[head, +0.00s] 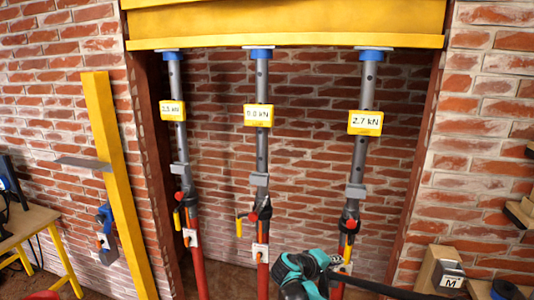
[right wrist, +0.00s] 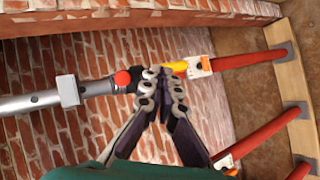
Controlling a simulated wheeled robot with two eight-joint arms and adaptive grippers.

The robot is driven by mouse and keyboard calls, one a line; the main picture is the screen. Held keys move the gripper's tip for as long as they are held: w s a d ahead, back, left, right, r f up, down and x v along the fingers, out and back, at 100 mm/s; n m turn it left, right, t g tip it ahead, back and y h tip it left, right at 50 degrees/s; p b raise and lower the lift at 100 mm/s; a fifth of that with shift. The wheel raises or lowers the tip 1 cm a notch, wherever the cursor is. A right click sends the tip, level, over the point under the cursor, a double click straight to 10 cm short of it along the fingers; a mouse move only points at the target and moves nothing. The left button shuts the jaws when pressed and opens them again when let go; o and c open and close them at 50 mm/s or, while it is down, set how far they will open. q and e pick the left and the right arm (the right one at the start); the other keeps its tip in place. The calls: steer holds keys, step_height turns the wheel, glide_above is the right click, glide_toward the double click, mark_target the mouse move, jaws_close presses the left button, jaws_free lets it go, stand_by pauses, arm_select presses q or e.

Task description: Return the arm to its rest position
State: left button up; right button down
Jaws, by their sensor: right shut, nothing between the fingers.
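My right arm comes in from the lower right in the head view. Its teal and black gripper (head: 300,268) is in front of the lower part of the right prop (head: 367,90). In the right wrist view the gripper (right wrist: 162,82) has its fingers together with nothing held. They overlap a prop's collar by its red knob (right wrist: 122,78) and yellow lever (right wrist: 178,66); I cannot tell whether they touch it. My left gripper is not in view.
A left prop (head: 174,75) and a middle prop (head: 262,85) also stand under the yellow beam (head: 290,22). Their displays seem to read 2.5 and 0.0 kN; the right one reads 2.7. A yellow post (head: 115,170) leans left, near a bench (head: 28,222). A block marked M (head: 449,277) is at lower right.

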steer(key=s+r+m+g+y, duration=0.15)
steer(key=s+y, duration=0.35)
steer(key=s, duration=1.2)
steer(key=s+a+f+m+y, duration=0.1)
steer(key=s+a+m+y, duration=0.1)
steer(key=s, duration=0.5)
steer(key=s+a+f+m+y, duration=0.1)
steer(key=s+a+f+y, duration=0.1)
steer(key=s, duration=0.6)
steer(key=shift+a+m+t+y, duration=0.35)
steer(key=shift+a+t+y, duration=0.1)
steer(key=shift+y, duration=0.15)
steer(key=shift+f, duration=0.1)
stand_by(0.6)
